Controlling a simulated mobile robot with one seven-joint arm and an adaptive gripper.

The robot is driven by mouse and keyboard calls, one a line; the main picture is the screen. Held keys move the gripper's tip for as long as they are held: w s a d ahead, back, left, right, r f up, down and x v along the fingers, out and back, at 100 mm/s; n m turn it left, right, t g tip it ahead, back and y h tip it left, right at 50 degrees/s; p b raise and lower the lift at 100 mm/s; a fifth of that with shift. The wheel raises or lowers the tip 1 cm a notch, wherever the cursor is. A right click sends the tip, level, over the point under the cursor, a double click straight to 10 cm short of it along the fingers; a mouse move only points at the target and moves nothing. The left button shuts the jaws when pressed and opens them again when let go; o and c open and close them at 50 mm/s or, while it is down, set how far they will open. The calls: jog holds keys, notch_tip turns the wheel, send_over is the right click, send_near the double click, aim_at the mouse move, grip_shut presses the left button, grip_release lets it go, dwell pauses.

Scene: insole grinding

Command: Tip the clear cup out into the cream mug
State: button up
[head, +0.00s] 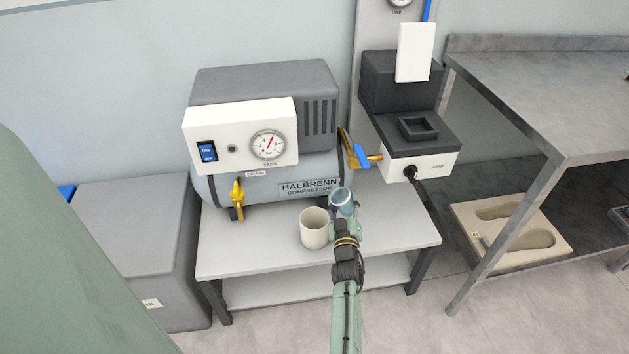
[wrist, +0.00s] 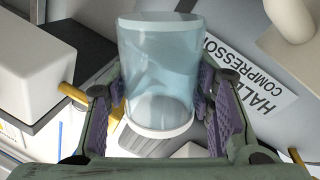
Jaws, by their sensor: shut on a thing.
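The clear cup (head: 343,202) is a bluish see-through tumbler, held at the end of my arm above the low table. In the wrist view the clear cup (wrist: 158,75) sits between the two purple-padded fingers of my gripper (wrist: 162,100), which is shut on it. My gripper (head: 344,224) also shows in the head view. The cup looks tilted there; I cannot tell what is inside. The cream mug (head: 314,230) stands upright on the table, just left of my gripper and the cup. A cream rounded shape at the wrist view's upper right looks like the mug (wrist: 293,14).
The low table (head: 255,262) has free room left of the mug and at its right end. The compressor (head: 262,140) stands close behind, with a yellow drain valve (head: 238,198). A vent unit (head: 410,135) with a blue-handled valve is behind right. A steel bench (head: 545,100) stands at right.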

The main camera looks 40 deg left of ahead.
jog(key=shift+s+a+n+b, duration=0.35)
jog(key=shift+n+b, duration=0.15)
jog(key=shift+b, duration=0.15)
jog(key=shift+s+a+r+n+b, duration=0.15)
jog(key=shift+s+a+n+b, duration=0.1)
jog(key=shift+n+b, duration=0.35)
jog(key=shift+s+f+n+y+b, duration=0.15)
jog(key=shift+n+y+b, duration=0.1)
jog(key=shift+n+b, duration=0.2)
jog(key=shift+f+n+y+b, duration=0.15)
jog(key=shift+n+y+b, duration=0.15)
jog(key=shift+n, duration=0.25)
jog(key=shift+r+n+p, duration=0.3)
jog(key=shift+r+n, duration=0.1)
jog(key=shift+r, duration=0.05)
jog(key=shift+r+n+y, duration=0.15)
jog(key=shift+n+y, duration=0.1)
jog(key=shift+n, duration=0.45)
jog(key=shift+a+f+n+b, duration=0.1)
jog(key=shift+f+n+b, duration=0.25)
jog(key=shift+b, duration=0.25)
jog(key=shift+f+n, duration=0.2)
jog(key=shift+n, duration=0.35)
jog(key=shift+s+r+n+g+y, duration=0.1)
jog(key=shift+r+n+g+y, duration=0.2)
jog(key=shift+n, duration=0.2)
jog(key=shift+a+r+n, duration=0.1)
jog(key=shift+n, duration=0.4)
